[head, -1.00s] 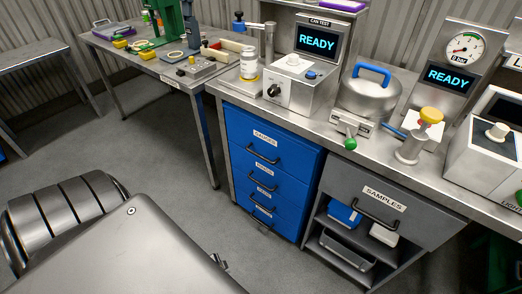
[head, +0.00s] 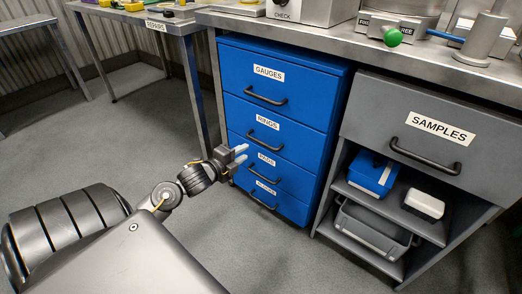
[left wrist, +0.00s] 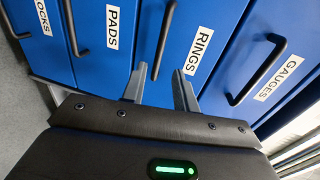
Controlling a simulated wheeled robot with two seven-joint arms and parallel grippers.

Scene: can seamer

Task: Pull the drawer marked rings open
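The drawer marked RINGS (head: 300,148) is the second from the top in the blue cabinet and looks shut, flush with its neighbours. Its dark bar handle (head: 264,137) sits below its label; the handle also shows in the left wrist view (left wrist: 166,35). My left gripper (head: 241,154) is open and empty, below and left of that handle in the head view. In the left wrist view its two fingers (left wrist: 160,72) are apart, with the near end of the RINGS handle appearing between them. I cannot tell whether they touch it. My right gripper is not in view.
The GAUGES drawer (head: 305,82) is above; the PADS drawer (head: 300,178) and another are below. A grey SAMPLES drawer (head: 380,120) over open shelves stands right. The metal worktop (head: 300,35) overhangs the cabinet. Floor (head: 120,150) left of it is clear.

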